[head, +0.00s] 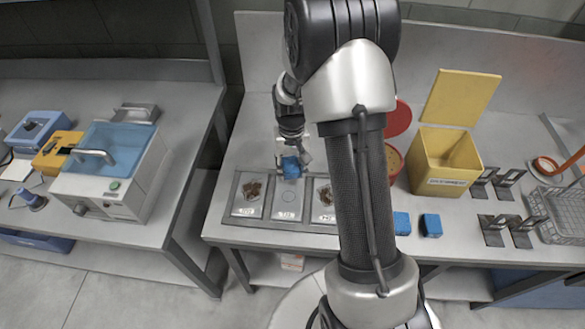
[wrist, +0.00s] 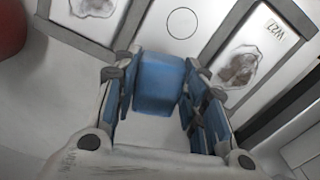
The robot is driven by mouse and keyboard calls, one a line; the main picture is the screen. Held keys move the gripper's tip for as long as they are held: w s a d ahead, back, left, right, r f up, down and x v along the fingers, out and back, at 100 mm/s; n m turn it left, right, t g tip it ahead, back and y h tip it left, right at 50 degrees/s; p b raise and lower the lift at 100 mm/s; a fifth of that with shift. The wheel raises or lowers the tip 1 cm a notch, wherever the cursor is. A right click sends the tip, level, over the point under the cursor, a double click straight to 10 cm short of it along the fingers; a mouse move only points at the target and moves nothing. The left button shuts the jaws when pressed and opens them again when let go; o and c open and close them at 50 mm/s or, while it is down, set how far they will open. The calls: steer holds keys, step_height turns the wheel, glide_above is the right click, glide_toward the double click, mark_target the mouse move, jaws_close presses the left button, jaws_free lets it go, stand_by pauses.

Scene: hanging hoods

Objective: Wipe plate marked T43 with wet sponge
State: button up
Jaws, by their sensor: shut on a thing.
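My gripper (head: 290,158) is shut on a blue sponge (head: 292,169), just behind the middle plate (head: 287,200) of three in a grey frame. In the wrist view, the sponge (wrist: 160,84) sits between the blue-padded fingers. The middle plate is pale with a circle outline and no brown stain. The left plate (head: 248,192) and right plate (head: 323,197) carry brown stains. The wrist view shows a stained plate marked W27 (wrist: 245,65). I cannot read T43 on any plate. Whether the sponge touches the surface is unclear.
A yellow bin (head: 446,165) with an open lid stands right of my arm. Two blue blocks (head: 431,225) lie at the bench's front edge. Black stands (head: 496,228) and a wire basket (head: 560,213) are farther right.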

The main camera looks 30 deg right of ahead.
steer(key=shift+r+p, duration=1.15)
steer(key=shift+r, duration=0.75)
